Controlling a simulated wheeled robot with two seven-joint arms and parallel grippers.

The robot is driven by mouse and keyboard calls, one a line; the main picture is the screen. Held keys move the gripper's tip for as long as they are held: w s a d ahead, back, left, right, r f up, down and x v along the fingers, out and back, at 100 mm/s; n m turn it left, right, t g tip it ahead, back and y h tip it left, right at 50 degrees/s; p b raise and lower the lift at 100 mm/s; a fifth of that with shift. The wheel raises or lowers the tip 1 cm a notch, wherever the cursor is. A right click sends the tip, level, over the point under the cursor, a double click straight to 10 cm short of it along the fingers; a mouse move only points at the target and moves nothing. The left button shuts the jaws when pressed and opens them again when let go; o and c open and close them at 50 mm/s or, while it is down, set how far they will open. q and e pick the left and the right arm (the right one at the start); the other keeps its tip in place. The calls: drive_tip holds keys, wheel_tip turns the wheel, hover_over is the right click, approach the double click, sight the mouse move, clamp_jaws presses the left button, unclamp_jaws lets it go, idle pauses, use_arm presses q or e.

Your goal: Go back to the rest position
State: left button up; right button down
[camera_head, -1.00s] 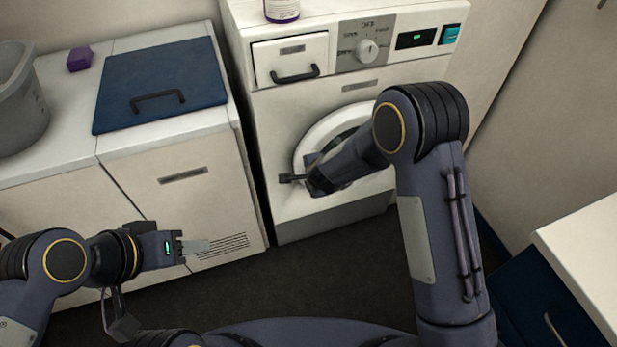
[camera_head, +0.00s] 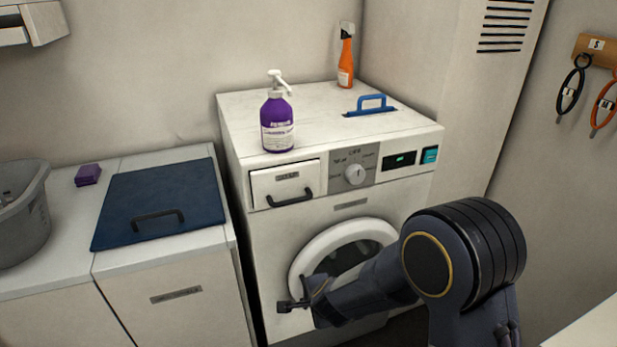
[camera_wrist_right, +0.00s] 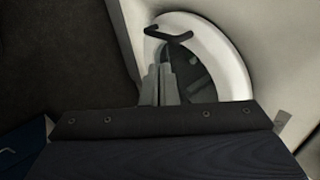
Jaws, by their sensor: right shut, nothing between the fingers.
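My right gripper (camera_wrist_right: 160,74) is shut and empty, its two grey fingers together in the right wrist view. It is in front of the washing machine's (camera_head: 260,220) round door (camera_head: 306,262). A dark door handle (camera_wrist_right: 170,36) shows just beyond the fingertips; I cannot tell whether they touch it. In the head view, my right arm reaches in from the lower right, bent, and covers the lower right of the door. The fingers are hard to make out there. My left arm and gripper are not in view.
Left is a counter with a blue lid (camera_head: 160,203), a purple block (camera_head: 88,175) and a grey basket (camera_head: 25,225). A white surface edge (camera_head: 592,325) is at lower right.

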drive_tip(key=s+d+r+n+y, duration=0.2)
drive_tip(key=s+d+r+n, duration=0.15)
drive_tip(key=r, duration=0.45)
drive_tip(key=s+d+r+n+y, duration=0.3)
drive_tip(key=s+d+r, duration=0.2)
drive_tip(key=r, duration=0.4)
drive_tip(key=s+d+n+h, duration=0.1)
drive_tip(key=s+d+n, duration=0.2)
drive_tip(key=s, duration=0.6)
drive_tip(key=s+d+n+g+h, duration=0.1)
drive_tip(key=s+d+n+h, duration=0.1)
drive_tip(key=s+d, duration=0.5)
drive_tip(key=shift+s+d+r+n+g+p, duration=0.15)
drive_tip(key=shift+s+r+n+g+p, duration=0.25)
drive_tip(key=shift+s+n, duration=0.65)
drive_tip(key=shift+s, duration=0.2)
